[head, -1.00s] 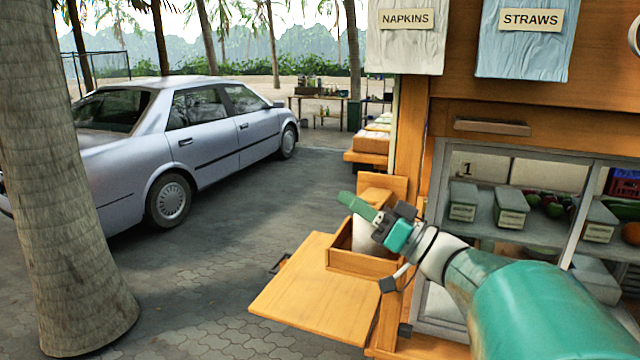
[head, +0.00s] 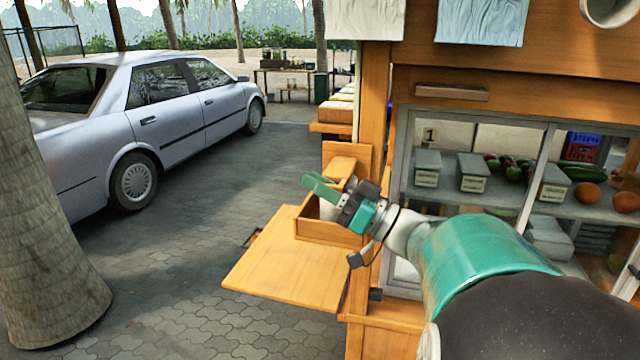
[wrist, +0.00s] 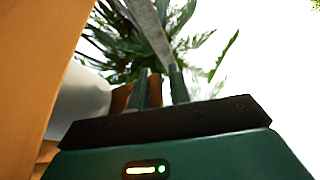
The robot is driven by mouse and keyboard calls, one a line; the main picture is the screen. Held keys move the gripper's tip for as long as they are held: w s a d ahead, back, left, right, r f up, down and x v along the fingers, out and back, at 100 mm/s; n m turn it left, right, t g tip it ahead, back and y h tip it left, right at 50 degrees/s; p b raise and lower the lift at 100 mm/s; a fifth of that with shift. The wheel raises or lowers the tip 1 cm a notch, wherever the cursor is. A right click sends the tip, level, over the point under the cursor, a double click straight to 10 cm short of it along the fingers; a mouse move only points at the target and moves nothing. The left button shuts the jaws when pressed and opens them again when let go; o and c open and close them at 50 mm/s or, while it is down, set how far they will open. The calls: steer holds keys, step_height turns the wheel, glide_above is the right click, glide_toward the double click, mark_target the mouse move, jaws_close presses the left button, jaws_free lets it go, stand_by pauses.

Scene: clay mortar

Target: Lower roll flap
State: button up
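A wooden flap (head: 285,268) sticks out about level from the front of a small open wooden box (head: 325,232) on the stall's side. A dark handle sits at the flap's left edge. A white object, perhaps the roll, shows partly inside the box; in the wrist view a pale rounded shape (wrist: 85,105) appears at the left. My gripper (head: 312,184) appears above the box in the head view, its green fingers pointing left. In the wrist view the fingers (wrist: 160,88) stand slightly apart with nothing between them. My gripper and wrist hide part of the box.
The stall's glazed case (head: 480,190) with bins and fruit stands at the right. A palm trunk (head: 45,220) and a silver car (head: 145,120) are at the left. Paving (head: 180,260) between the car and the flap is clear.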

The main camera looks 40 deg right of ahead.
steer(key=shift+w+d, duration=0.1)
steer(key=shift+w, duration=0.05)
steer(key=v, duration=1.4)
